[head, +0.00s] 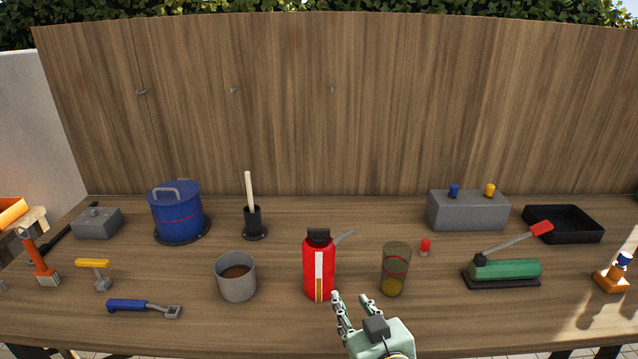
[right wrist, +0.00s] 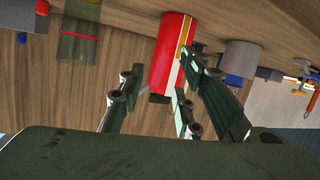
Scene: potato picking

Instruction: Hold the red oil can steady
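The red oil can (head: 319,268) stands upright near the middle of the table. It has a black cap, a grey spout pointing right and a white and yellow stripe. My right gripper (head: 350,298) is just in front of the can and to its right, with its fingers pointing toward it. In the right wrist view the can (right wrist: 171,55) lies beyond the fingers of my gripper (right wrist: 165,90). The fingers are spread apart with nothing held between them. I cannot tell whether a finger touches the can. My left gripper is not in view.
A grey pot (head: 236,279) with brown contents stands left of the can. A translucent greenish glass (head: 395,270) stands close on the right, with a small red cap (head: 425,247) behind it. A blue lidded pot (head: 177,212) stands farther back.

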